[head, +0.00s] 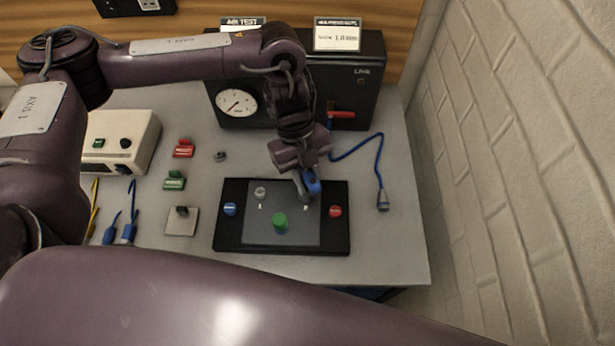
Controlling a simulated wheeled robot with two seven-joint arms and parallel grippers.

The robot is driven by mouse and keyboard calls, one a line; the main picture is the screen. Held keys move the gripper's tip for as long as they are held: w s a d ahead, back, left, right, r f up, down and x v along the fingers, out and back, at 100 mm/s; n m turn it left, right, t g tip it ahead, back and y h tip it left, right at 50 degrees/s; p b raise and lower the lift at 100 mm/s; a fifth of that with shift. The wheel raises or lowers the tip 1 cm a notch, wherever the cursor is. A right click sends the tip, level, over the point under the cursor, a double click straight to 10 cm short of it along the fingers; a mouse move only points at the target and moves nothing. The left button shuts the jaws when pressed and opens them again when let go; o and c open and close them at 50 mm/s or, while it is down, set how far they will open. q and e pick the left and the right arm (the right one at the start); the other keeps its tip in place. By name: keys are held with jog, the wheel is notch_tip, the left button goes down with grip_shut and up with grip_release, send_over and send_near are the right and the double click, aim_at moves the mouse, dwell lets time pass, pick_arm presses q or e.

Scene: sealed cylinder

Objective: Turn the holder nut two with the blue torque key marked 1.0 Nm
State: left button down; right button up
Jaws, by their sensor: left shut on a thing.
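My left gripper (305,166) is shut on the blue torque key (312,184), above the right part of the black holder (231,241). The key's lower end is at or just above a small light nut (305,206); I cannot tell whether they touch. Another grey nut (260,193) with a white mark below it is on the left of the holder's grey plate. A green cylinder (280,222) stands at the plate's front middle. The key's marking is not readable. My right gripper is not in view.
A black box with a gauge (237,103) and red lever (341,114) stands behind. A blue cable (357,148) ends in a grey plug (383,200) at right. Red (183,149) and green (174,181) keys and a beige device (118,141) are left. A brick wall bounds the right.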

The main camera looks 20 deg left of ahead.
pick_arm(q)
jog(key=shift+m+g+y+b, duration=0.3)
jog(key=shift+m+b, duration=0.15)
jog(key=shift+m, duration=1.25)
jog(key=shift+r, duration=0.1)
jog(key=shift+w+r+m+y+p, duration=0.1)
jog(key=shift+m+y+p, duration=0.2)
jog(key=shift+m+p, duration=0.15)
jog(key=shift+m+g+y+p, duration=0.3)
jog(key=shift+m+y+p, duration=0.4)
jog(key=shift+m, duration=1.45)
jog(key=shift+p, duration=0.35)
